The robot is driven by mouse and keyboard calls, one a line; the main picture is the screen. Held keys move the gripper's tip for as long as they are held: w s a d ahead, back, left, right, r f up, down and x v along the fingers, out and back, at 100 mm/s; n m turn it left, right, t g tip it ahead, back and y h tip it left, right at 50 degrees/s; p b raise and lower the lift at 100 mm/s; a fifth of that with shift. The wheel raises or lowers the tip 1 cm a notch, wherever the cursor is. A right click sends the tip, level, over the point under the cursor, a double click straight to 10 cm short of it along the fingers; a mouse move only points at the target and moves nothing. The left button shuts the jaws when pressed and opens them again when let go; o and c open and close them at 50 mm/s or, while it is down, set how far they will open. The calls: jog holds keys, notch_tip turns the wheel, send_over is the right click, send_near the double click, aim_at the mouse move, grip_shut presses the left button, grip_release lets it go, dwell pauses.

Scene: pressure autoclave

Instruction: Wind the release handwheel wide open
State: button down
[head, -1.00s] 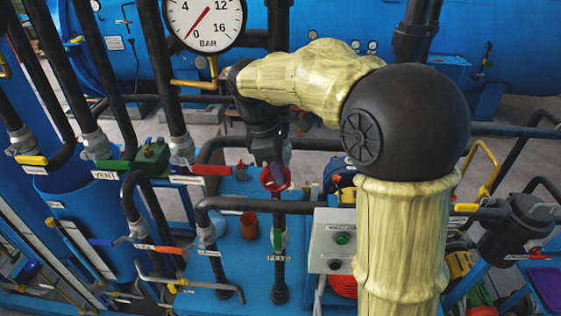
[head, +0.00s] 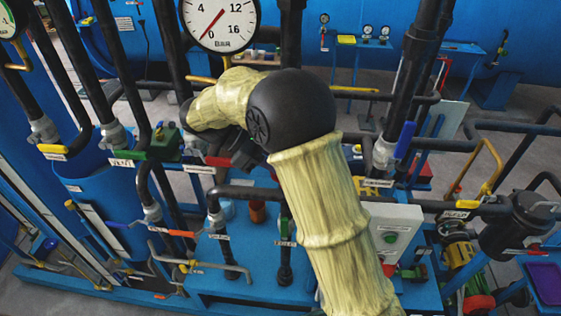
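My arm reaches in from below and bends left over the pipework. My gripper (head: 243,150) is a dark shape at the middle pipe, just right of a red lever (head: 220,161). Its fingertips are hidden or blend with the dark pipes, so I cannot tell whether it is open or shut. No release handwheel can be made out now; a red round wheel on the middle pipe, seen earlier, is out of sight behind my arm. The pressure gauge (head: 220,22) above has its red needle low, near 0.
A green valve body (head: 166,143) and a VENT label (head: 122,163) are left of my gripper. A yellow lever (head: 53,148) is farther left. A blue lever (head: 405,140) and a grey control box (head: 385,238) with a green button are right of my arm. Pipes crowd the space.

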dwell(0.4)
jog(key=c, duration=1.2)
grip_release()
jog(key=shift+c, duration=0.2)
jog(key=shift+a, duration=0.1)
jog(key=shift+w+a+r+b, duration=0.2)
jog(key=shift+a+r+b, duration=0.05)
jog(key=shift+a+b, duration=0.3)
jog(key=p+v, duration=0.1)
jog(key=v, duration=0.9)
jog(key=shift+a+r, duration=0.2)
jog(key=shift+a, duration=0.15)
